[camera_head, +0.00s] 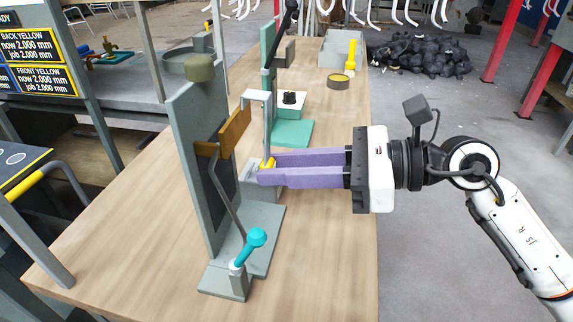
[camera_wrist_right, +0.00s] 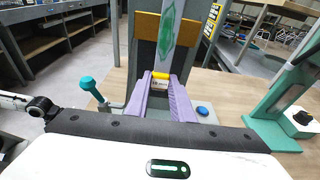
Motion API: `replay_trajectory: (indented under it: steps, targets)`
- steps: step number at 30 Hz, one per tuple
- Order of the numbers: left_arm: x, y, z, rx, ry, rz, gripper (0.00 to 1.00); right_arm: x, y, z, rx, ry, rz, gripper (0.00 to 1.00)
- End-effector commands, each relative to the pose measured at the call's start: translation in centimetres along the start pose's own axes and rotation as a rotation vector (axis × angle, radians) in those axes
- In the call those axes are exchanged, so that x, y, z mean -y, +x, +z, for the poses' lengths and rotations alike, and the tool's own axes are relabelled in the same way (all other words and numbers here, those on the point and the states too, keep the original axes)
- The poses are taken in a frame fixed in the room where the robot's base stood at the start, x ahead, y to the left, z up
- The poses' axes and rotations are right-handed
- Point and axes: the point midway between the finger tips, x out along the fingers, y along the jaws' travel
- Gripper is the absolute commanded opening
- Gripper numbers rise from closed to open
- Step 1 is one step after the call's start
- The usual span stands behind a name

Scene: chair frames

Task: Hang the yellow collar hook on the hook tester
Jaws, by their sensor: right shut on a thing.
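The hook tester (camera_head: 196,160) is a grey-green upright plate on a base near the front of the table, with an orange bracket (camera_head: 234,128) and a cyan-knobbed lever (camera_head: 256,237). My right gripper (camera_head: 262,168) reaches in from the right, its purple fingers shut on the yellow collar (camera_head: 268,162) of a grey hook. The hook's shank (camera_head: 267,125) stands upright above the fingers, its bent top beside the orange bracket. I cannot tell whether they touch. The right wrist view shows the yellow collar (camera_wrist_right: 161,75) between the fingertips. My left gripper is not in view.
A green stand (camera_head: 292,132) with a black lever is farther back on the table. Behind it are a grey bin (camera_head: 335,52), a yellow bottle-like piece (camera_head: 351,56) and a dark ring (camera_head: 338,82). The table's right front is bare.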

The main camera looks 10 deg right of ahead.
Motion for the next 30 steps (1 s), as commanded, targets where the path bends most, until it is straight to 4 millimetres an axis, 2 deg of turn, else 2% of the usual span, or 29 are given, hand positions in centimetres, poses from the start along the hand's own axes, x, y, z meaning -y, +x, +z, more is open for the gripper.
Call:
replay_trajectory:
  steps: [30]
  targets:
    - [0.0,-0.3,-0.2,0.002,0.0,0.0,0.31,0.0,1.5,0.3,0.002,-0.001,-0.001,0.0]
